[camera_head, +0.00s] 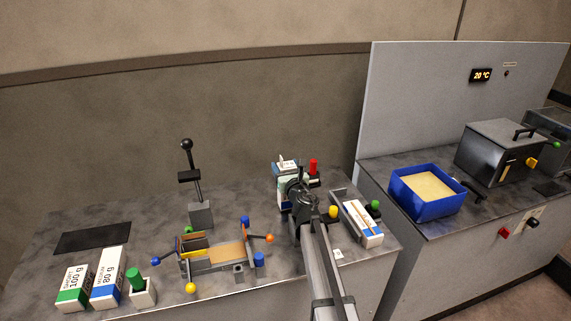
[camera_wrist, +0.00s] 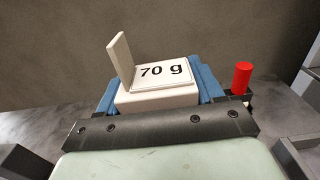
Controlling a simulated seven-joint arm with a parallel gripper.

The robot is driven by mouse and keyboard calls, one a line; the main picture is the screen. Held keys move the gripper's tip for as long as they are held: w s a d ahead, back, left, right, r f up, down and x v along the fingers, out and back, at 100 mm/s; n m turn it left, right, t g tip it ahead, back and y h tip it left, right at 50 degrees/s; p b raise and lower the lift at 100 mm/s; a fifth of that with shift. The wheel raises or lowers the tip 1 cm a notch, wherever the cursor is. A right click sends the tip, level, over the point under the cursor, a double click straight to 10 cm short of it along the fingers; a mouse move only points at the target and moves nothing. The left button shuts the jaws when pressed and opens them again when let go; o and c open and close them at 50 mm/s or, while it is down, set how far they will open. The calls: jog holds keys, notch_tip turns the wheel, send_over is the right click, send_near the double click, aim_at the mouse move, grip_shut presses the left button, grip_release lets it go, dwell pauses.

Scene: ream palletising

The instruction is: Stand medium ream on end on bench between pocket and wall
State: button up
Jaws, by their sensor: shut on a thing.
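A white ream with a blue band (camera_head: 108,277), its print seeming to read medium 80 g, lies on the bench at the left in the head view. My gripper (camera_head: 303,200) is at the back right of the bench. My arm partly hides this spot in the head view.
A green-banded ream (camera_head: 74,287) lies beside the blue-banded one. A fixture with coloured knobs (camera_head: 225,255) stands mid-bench, a lever stand (camera_head: 200,213) behind it. A white box (camera_head: 361,223) lies at right. A red cylinder (camera_wrist: 242,78) stands beside the 70 g block.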

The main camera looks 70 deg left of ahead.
jog(key=shift+f, duration=0.2)
jog(key=o, duration=1.2)
jog(key=shift+o, duration=0.2)
jog(key=d, duration=1.4)
jog(key=shift+a, duration=0.1)
